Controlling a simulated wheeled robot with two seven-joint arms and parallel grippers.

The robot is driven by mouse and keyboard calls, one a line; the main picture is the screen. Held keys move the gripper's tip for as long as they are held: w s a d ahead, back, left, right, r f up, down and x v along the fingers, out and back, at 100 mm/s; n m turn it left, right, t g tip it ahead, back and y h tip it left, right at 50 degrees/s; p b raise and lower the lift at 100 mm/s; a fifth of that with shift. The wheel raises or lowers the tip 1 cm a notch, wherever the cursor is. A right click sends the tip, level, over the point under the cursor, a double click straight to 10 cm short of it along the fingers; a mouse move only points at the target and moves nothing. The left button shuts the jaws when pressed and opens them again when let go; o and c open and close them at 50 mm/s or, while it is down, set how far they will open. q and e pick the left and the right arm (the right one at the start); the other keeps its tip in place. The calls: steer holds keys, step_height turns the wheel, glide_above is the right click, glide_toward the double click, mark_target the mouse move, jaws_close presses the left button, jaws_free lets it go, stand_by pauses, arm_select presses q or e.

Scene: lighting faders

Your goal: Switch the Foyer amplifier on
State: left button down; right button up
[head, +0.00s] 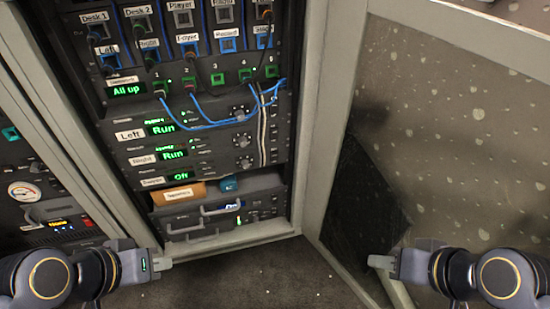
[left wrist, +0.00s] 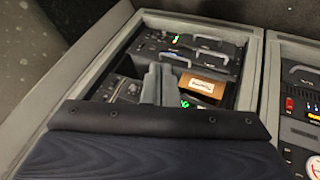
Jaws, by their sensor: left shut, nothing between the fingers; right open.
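The lowest of three amplifiers in the open rack carries a small white label (head: 153,182), hard to read, and a green display (head: 181,175) reading Off. The Left amplifier (head: 130,134) and Right amplifier (head: 142,160) above it both show Run. My right gripper (head: 380,261) is open and empty, by the door.
An open drawer or shelf (head: 260,182) holds the brown box, with handled units (head: 188,227) below. Blue patch cables (head: 205,123) hang across the upper rack. The rack door (head: 320,180) stands open at right. Another rack with a gauge (head: 24,191) is at left. The floor (head: 270,265) ahead is clear.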

arm_select(q)
steer(key=w+d+f+m+g+y+p, duration=0.25)
steer(key=w+y+p, duration=0.25)
steer(key=w+y, duration=0.3)
steer(key=w+d+f+m+g+y+p, duration=0.1)
steer(key=w+d+f+m+y+p, duration=0.2)
steer(key=w+y, duration=0.5)
steer(key=w+d+f+m+t+h+p, duration=0.3)
steer(key=d+f+m+t, duration=0.1)
steer(key=d+t, duration=0.4)
steer(key=w+d+f+m+t+h+p, duration=0.3)
steer(key=d+m+t, duration=0.4)
steer(key=d, duration=0.4)
steer(key=shift+d+f+t+h, duration=0.25)
steer(key=shift+f+t+h, duration=0.4)
steer(key=shift+t, duration=0.2)
steer(key=shift+w, duration=0.1)
